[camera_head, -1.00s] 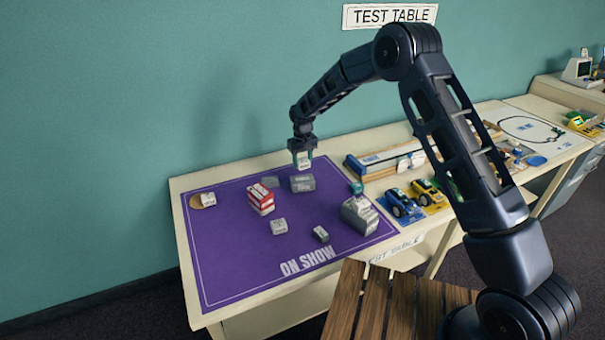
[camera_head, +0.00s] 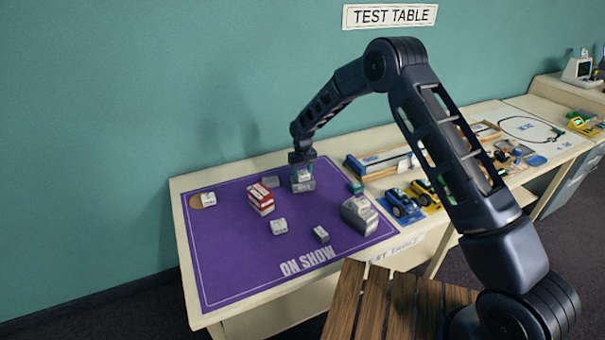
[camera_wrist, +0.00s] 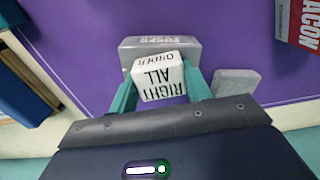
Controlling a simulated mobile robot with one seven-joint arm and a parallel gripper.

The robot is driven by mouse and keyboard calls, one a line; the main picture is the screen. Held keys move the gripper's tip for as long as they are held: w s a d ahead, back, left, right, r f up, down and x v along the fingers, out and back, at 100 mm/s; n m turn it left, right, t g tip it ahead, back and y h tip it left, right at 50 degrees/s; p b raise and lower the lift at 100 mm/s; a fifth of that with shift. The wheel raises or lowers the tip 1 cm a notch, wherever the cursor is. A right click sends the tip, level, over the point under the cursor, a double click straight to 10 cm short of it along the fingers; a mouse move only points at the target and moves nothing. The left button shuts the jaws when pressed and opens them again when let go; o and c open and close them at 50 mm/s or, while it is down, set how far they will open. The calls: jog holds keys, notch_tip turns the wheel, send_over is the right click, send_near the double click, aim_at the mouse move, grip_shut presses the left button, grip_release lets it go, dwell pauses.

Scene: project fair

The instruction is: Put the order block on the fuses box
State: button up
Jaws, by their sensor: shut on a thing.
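The order block (camera_wrist: 158,78) is white, with "ORDER" and "ALL RIGHT" printed on it. My gripper (camera_wrist: 160,92) is shut on it, with one teal finger on each side. The fuses box (camera_wrist: 145,42) is grey and lies directly under or just beyond the block in the wrist view. In the head view, my gripper (camera_head: 303,169) is low over the fuses box (camera_head: 303,186) at the back of the purple mat. I cannot tell whether the block touches the box top; the fingers and block hide part of it.
On the purple mat (camera_head: 235,265), a grey block (camera_head: 270,181) and a red-and-white box (camera_head: 261,200) stand left of the fuses box. The front left of the mat is clear.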

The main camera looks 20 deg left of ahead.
aim_at(303, 172)
jog(key=o, duration=1)
jog(key=shift+c, duration=0.2)
notch_tip(303, 172, up, 12)
jog(key=shift+r, duration=0.15)
